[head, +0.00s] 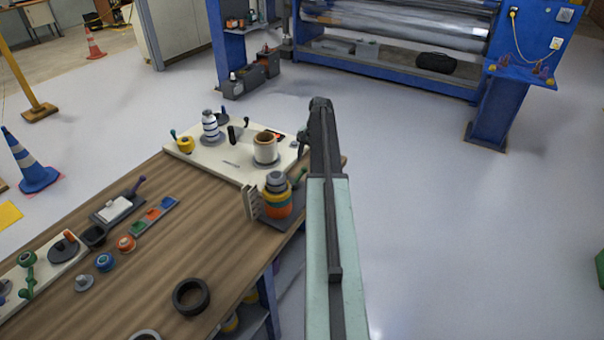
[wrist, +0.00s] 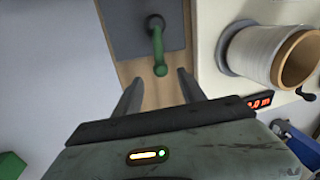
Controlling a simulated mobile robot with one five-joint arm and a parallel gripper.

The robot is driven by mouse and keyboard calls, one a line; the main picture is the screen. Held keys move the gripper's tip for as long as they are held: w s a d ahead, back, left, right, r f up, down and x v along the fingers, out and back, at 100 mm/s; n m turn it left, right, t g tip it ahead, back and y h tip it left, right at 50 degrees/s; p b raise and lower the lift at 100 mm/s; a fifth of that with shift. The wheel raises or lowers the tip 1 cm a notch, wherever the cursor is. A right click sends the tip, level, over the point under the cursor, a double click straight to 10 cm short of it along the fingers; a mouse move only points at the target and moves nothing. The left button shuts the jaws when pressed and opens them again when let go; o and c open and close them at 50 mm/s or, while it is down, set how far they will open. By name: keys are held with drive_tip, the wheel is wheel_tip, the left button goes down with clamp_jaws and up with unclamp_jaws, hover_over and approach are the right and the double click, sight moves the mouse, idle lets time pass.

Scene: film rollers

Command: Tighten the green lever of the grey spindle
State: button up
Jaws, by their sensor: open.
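The green lever (wrist: 157,42) rises from a dark grey plate (wrist: 120,22) in the wrist view, its knobbed end pointing toward my gripper (wrist: 158,82). My gripper is open, with one finger on each side just short of the knob; I see no contact. In the head view the green lever (head: 299,178) shows beside the grey spindle (head: 276,180), which carries orange, green and yellow rings at the bench's right edge. My gripper (head: 303,139) is beyond it there, partly hidden by my arm. The spindle itself is out of the wrist view.
A white board (head: 215,160) carries a film roll (head: 265,148), also close on the right in the wrist view (wrist: 255,48), with a red display (wrist: 259,102) beside it. A slotted grey block (head: 250,202) stands by the spindle. Open floor lies right of the bench.

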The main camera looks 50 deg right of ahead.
sight(304, 170)
drive_tip(key=f+b, duration=0.1)
drive_tip(key=f, duration=0.1)
drive_tip(key=f+b, duration=0.2)
drive_tip(key=w+f+b, duration=0.1)
drive_tip(key=f+b, duration=0.1)
drive_tip(key=shift+w+a+f, duration=0.1)
drive_tip(key=shift+a+f, duration=0.2)
drive_tip(key=shift+r, duration=0.15)
clamp_jaws()
idle(0.8)
